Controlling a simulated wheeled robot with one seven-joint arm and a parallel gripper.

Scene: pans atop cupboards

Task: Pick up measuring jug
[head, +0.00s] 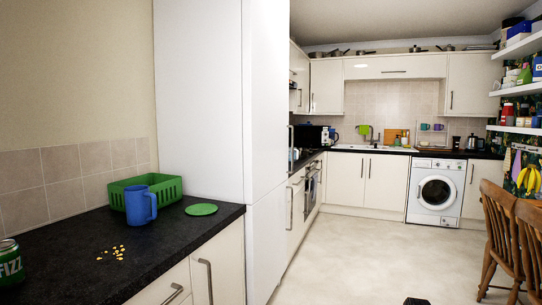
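A blue jug (139,207) with a handle on its right side stands upright on the dark worktop (75,262) at the left. It looks like the measuring jug, though no markings can be made out. It is in front of a green basket (172,187) and hides part of it. I cannot tell whether they touch. My gripper cannot be made out in the head view. Only a small dark shape shows at the bottom edge, and I cannot tell what it is.
A flat green disc (201,209) lies right of the jug. Yellow bits (112,252) are scattered in front, and a green can (10,262) stands at the left edge. A tall white cabinet (205,95) rises behind. The floor (350,255) is open; wooden chairs (510,230) stand right.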

